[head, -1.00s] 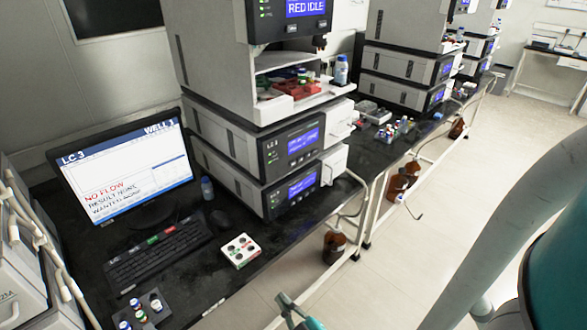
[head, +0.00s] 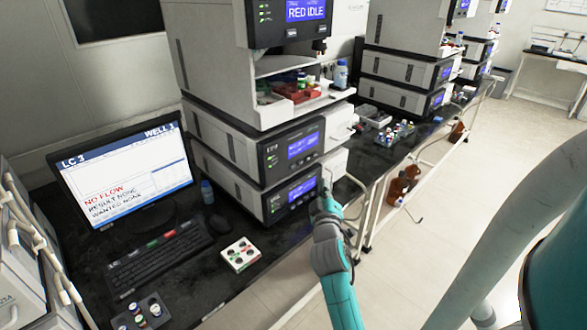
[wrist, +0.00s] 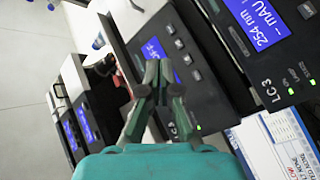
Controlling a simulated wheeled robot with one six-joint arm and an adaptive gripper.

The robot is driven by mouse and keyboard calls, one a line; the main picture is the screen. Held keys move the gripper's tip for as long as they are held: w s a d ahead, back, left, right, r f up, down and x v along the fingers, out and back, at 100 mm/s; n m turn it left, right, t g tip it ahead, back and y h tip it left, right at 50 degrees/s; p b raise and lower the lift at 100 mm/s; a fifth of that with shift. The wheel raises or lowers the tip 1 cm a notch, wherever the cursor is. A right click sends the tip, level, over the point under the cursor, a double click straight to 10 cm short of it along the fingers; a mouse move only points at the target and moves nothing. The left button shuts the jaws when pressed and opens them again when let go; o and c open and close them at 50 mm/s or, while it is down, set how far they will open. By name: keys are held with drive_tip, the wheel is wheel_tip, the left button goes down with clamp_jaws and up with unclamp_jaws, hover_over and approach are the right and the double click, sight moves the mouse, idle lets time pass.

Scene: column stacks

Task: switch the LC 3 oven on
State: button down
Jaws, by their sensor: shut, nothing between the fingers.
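The LC 3 stack stands on the black bench in the head view. My gripper (head: 322,196) is at the front right of the lowest module. In the wrist view my gripper (wrist: 160,68) is shut and empty, in front of the oven panel (wrist: 205,95), covering part of its display. Several buttons show beside that display. I cannot tell whether the fingertips touch the panel.
A monitor (head: 122,172) shows LC 3, NO FLOW. A keyboard (head: 157,258), a mouse (head: 218,224) and a white vial block (head: 240,253) lie on the bench. A white box (head: 336,162) sticks out beside the modules.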

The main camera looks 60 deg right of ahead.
sight(293, 167)
drive_tip(key=shift+w, duration=0.1)
drive_tip(key=shift+w+d, duration=0.35)
drive_tip(key=shift+w, duration=1.05)
drive_tip(key=shift+w+d, duration=0.3)
drive_tip(key=shift+w, duration=1.15)
drive_tip(key=shift+w+d, duration=0.35)
drive_tip(key=shift+w, duration=1.05)
drive_tip(key=shift+w+d, duration=0.1)
drive_tip(key=shift+w, duration=0.25)
drive_tip(key=shift+w+d, duration=0.1)
drive_tip(key=shift+w, duration=0.3)
drive_tip(key=shift+s, duration=0.1)
drive_tip(key=shift+s+a, duration=0.2)
drive_tip(key=shift+s, duration=0.5)
